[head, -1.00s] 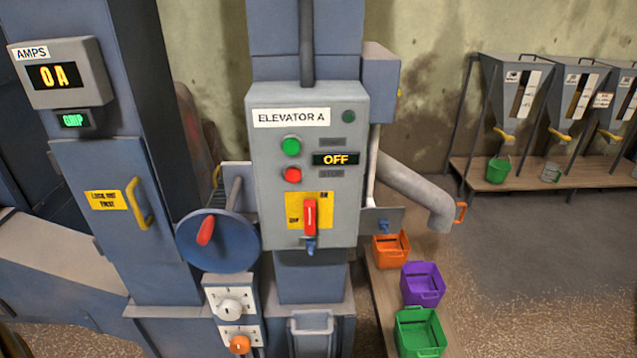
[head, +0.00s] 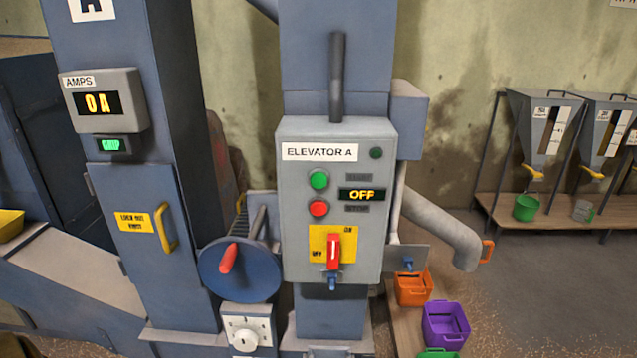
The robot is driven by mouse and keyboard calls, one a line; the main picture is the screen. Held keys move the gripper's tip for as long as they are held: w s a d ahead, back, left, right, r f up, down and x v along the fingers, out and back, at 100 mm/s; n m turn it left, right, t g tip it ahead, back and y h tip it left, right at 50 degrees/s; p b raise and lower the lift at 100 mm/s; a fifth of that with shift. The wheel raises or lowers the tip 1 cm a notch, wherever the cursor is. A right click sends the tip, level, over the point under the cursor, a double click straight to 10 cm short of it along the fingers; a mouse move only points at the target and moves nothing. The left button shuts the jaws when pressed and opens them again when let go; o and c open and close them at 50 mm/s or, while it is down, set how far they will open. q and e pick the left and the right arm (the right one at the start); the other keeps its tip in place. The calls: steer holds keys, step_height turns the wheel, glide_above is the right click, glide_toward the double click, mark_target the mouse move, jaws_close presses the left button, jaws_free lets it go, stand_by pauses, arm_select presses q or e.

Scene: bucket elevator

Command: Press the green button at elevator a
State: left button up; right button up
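The grey control box labelled ELEVATOR A (head: 364,244) is mounted on a blue-grey column near the middle of the head view. Its green button (head: 318,180) sits at the upper left of the panel, above a red button (head: 318,208). A display (head: 363,194) beside them reads OFF. Below, a red switch handle (head: 333,252) stands upright on a yellow plate marked ON and OFF. A small dark green lamp (head: 376,153) is at the top right. Neither of my grippers is in view.
A blue wheel with a red handle (head: 240,272) juts out left of the box. An AMPS meter (head: 104,103) reads 0 A. A grey pipe (head: 440,228) curves down at right above orange (head: 413,289) and purple (head: 445,327) bins. Hoppers stand at far right.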

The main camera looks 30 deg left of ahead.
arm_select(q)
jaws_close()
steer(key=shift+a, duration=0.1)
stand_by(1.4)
